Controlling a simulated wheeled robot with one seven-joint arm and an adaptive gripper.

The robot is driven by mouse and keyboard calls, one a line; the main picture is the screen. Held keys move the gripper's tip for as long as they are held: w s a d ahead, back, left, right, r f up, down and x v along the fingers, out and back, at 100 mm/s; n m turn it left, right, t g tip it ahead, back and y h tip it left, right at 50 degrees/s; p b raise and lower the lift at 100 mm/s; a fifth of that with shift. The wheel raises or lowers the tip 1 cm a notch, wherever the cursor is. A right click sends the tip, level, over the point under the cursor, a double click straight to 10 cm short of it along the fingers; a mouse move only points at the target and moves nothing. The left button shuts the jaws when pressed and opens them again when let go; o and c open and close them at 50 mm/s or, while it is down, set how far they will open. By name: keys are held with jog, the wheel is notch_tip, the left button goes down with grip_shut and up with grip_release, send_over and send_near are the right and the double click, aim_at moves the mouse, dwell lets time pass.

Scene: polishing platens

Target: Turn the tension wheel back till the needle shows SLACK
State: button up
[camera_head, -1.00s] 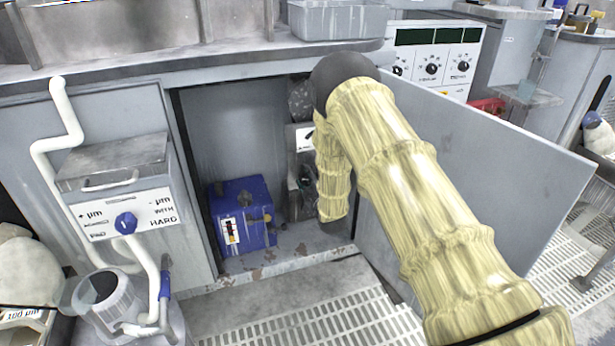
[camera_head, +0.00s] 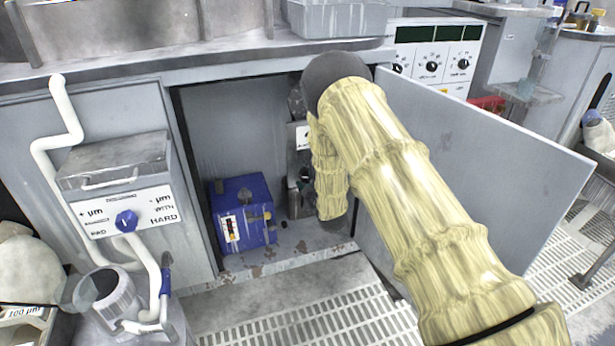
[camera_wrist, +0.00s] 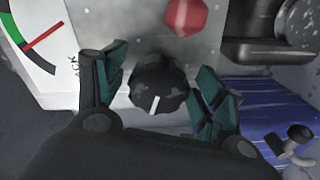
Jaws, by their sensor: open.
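In the wrist view, a black lobed knob with a white line, seemingly the tension wheel (camera_wrist: 158,85), sits on a pale panel. My gripper (camera_wrist: 163,72) is open, with one finger on each side of the knob; I cannot tell if either touches it. The knob's white line points down the picture. A dial (camera_wrist: 48,58) with a coloured arc is cut off at the upper left. Its red needle (camera_wrist: 44,36) points to the arc at lower left, apart from the partly hidden letters "ACK" (camera_wrist: 74,68).
A red knob (camera_wrist: 186,15) is close above the black one. A blue box (camera_head: 241,212) stands on the cabinet floor, left of my arm. The open cabinet door (camera_head: 480,165) is on the right. A small valve-like fitting (camera_wrist: 296,140) shows at lower right.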

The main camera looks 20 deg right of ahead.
jog(key=shift+s, duration=0.1)
jog(key=s, duration=1.1)
jog(key=shift+s+d, duration=0.2)
jog(key=shift+s, duration=0.2)
jog(key=shift+f, duration=0.1)
jog(key=s+f+m+g+h, duration=0.1)
jog(key=s+f+m+g, duration=0.85)
jog(key=s+f, duration=1.3)
jog(key=s+a+f+m+g, duration=0.1)
jog(key=s+a+m+g, duration=0.15)
jog(key=s, duration=0.75)
jog(key=s+a+f+m+g, duration=0.1)
jog(key=s+g, duration=0.2)
jog(key=s, duration=0.7)
jog(key=s+a+f+m+g, duration=0.1)
jog(key=s+a+m+g, duration=0.15)
jog(key=s, duration=0.75)
notch_tip(320, 180, up, 31)
jog(key=p, duration=3.1)
jog(key=shift+w+d+r, duration=0.2)
jog(key=shift+w+d, duration=0.2)
jog(key=shift+d, duration=0.05)
